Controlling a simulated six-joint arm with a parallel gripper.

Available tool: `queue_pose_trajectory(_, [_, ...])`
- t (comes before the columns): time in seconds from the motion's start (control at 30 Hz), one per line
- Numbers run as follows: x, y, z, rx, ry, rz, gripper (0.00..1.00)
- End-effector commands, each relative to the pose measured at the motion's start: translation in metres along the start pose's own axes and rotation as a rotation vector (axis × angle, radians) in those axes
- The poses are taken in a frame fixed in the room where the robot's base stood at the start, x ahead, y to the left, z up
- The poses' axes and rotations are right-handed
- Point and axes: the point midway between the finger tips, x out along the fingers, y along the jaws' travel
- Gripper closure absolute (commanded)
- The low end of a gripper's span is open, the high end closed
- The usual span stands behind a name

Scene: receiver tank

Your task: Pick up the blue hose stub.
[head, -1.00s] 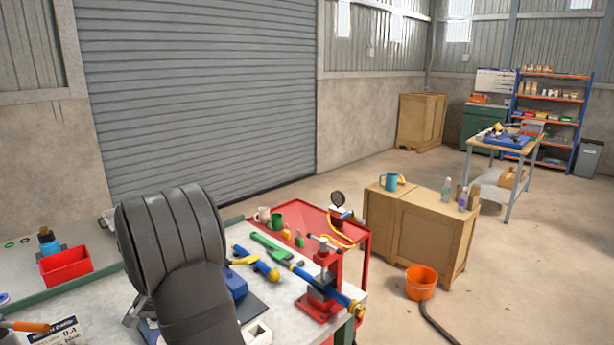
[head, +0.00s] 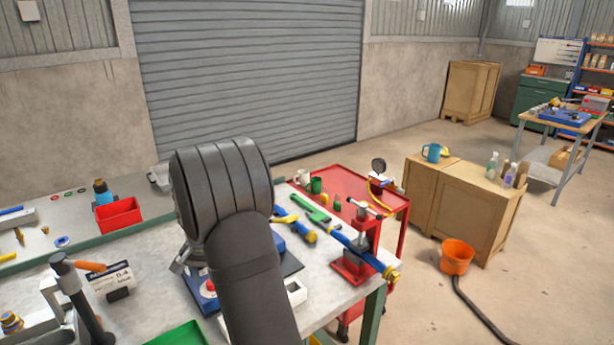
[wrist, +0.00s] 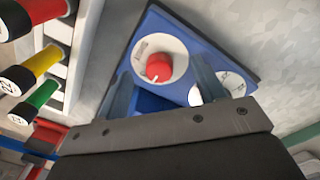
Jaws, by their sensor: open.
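Two blue hose-like pieces with yellow ends show in the head view; I cannot tell which is the blue hose stub. A shorter one (head: 290,220) lies on the workbench just right of my arm. A longer one (head: 366,258) runs through a red press (head: 352,268) at the bench's right corner. Neither shows clearly in the wrist view. My gripper (wrist: 163,72) is open and empty, its fingers over a blue box (wrist: 152,103) with a red knob (wrist: 159,67) on a white dial. In the head view, my arm hides most of the gripper.
In the wrist view, red, yellow and green handles (wrist: 43,62) stand in a white rack at left. A red bin (head: 119,216), a hammer (head: 75,285) and a green tray (head: 178,335) are on the bench. A red cart (head: 385,203) stands behind the press.

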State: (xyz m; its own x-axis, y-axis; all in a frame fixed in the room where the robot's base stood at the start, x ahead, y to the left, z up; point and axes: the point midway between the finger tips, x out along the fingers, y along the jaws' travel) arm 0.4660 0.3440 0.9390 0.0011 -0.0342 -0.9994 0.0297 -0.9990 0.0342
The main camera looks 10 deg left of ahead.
Motion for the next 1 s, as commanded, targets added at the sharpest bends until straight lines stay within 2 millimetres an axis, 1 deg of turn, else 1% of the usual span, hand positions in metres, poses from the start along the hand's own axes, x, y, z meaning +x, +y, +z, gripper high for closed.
queue_pose_trajectory(0.03, [0.000,0.000,0.000,0.000,0.000,0.000,0.47])
queue_pose_trajectory(0.07, [0.000,0.000,0.000,0.000,0.000,0.000,0.52])
queue_pose_trajectory(0.33, [0.000,0.000,0.000,0.004,0.000,0.000,0.52])
queue_pose_trajectory(0.47, [-0.007,0.000,-0.007,0.066,0.001,-0.002,0.52])
queue_pose_trajectory(0.57, [-0.020,0.002,-0.019,0.191,0.002,-0.005,0.52])
queue_pose_trajectory(0.67, [-0.042,0.004,-0.036,0.384,0.002,-0.010,0.52])
queue_pose_trajectory(0.87, [-0.093,0.016,-0.073,0.846,-0.004,-0.019,0.52])
queue_pose_trajectory(1.0, [-0.131,0.028,-0.094,1.176,-0.011,-0.024,0.52])
